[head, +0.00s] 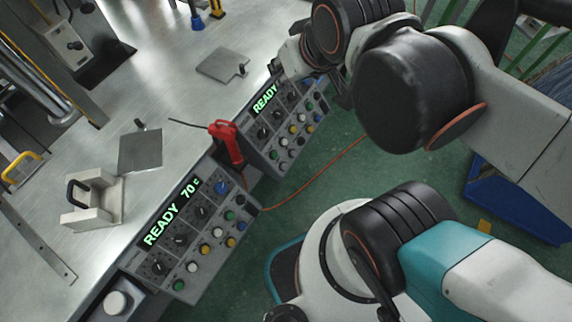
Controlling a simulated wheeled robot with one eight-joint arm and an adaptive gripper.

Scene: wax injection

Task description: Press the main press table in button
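Two sloped control panels stand along the metal table's front edge. The near panel (188,238) shows "READY 70c" in green and carries black knobs and green, white, yellow and blue buttons. The far panel (287,122) shows "READY" and has similar knobs and coloured buttons. Labels are too small to read, so I cannot tell which button is the main press table in button. My gripper (322,78) is at the upper middle, close to the far panel's upper right end. My arm links partly hide it. I cannot tell its finger opening or whether it touches the panel.
A red handheld tool (228,142) with an orange cable is at the gap between the panels. The metal table (165,75) holds a grey block with a black handle (92,202) and flat plates (140,151). A blue bin (515,207) sits on the green floor at right.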

